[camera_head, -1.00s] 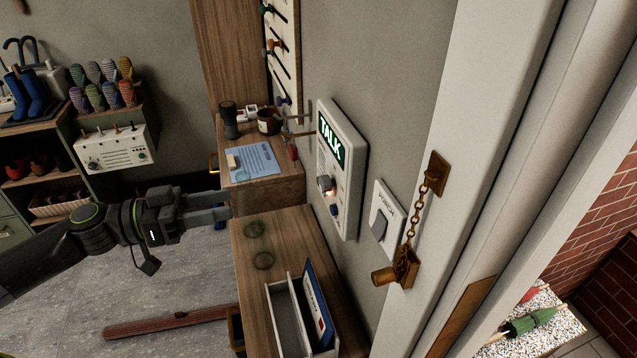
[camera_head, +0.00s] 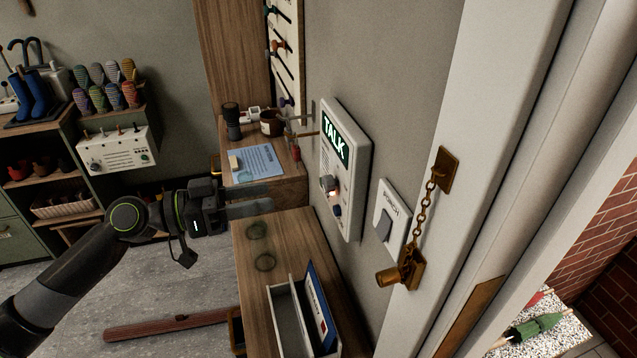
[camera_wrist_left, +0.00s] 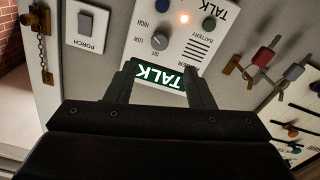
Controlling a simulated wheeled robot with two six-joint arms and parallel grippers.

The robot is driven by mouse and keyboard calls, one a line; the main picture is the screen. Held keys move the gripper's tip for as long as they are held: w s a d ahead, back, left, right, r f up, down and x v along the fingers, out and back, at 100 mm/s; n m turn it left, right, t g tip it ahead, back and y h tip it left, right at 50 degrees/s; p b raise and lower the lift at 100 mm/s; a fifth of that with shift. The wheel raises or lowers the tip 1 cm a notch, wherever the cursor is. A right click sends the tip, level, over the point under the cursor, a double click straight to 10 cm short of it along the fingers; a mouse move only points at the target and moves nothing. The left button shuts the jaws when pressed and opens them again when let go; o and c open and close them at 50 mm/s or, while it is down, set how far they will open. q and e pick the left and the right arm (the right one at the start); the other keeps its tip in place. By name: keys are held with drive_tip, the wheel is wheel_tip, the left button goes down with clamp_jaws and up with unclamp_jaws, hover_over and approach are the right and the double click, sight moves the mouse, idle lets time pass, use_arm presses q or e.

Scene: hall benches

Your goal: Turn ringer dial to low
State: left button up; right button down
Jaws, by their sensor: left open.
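The ringer dial (camera_head: 327,184) is a round grey knob on a white wall panel (camera_head: 356,160) with a lit green TALK sign (camera_head: 335,139). In the left wrist view the panel is upside down, and the dial (camera_wrist_left: 159,41) sits among the labels HIGH, LOW and OFF. Its pointer is too small to read surely. My left gripper (camera_head: 268,197) is open and empty, left of the panel and apart from it. In the left wrist view its fingers (camera_wrist_left: 160,72) frame the TALK sign, with the dial beyond their tips. My right gripper is out of view.
A glowing light (camera_wrist_left: 184,18) and a dark green button (camera_wrist_left: 208,23) are near the dial. A PORCH switch (camera_head: 388,221) and a brass door chain (camera_head: 432,187) are right of the panel. A wooden bench (camera_head: 285,235) with a letter holder (camera_head: 290,322) stands below.

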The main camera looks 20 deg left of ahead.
sight(324, 185)
use_arm(q)
drive_tip(key=p+x, duration=0.4)
drive_tip(key=x, duration=0.5)
drive_tip(key=shift+w+d+r, duration=0.1)
drive_tip(key=shift+w+r, duration=0.05)
drive_tip(key=shift+r, duration=0.05)
drive_tip(key=shift+f+p+x, duration=0.2)
drive_tip(key=shift+p+x, duration=0.1)
drive_tip(key=shift+x, duration=0.65)
drive_tip(key=c, duration=1)
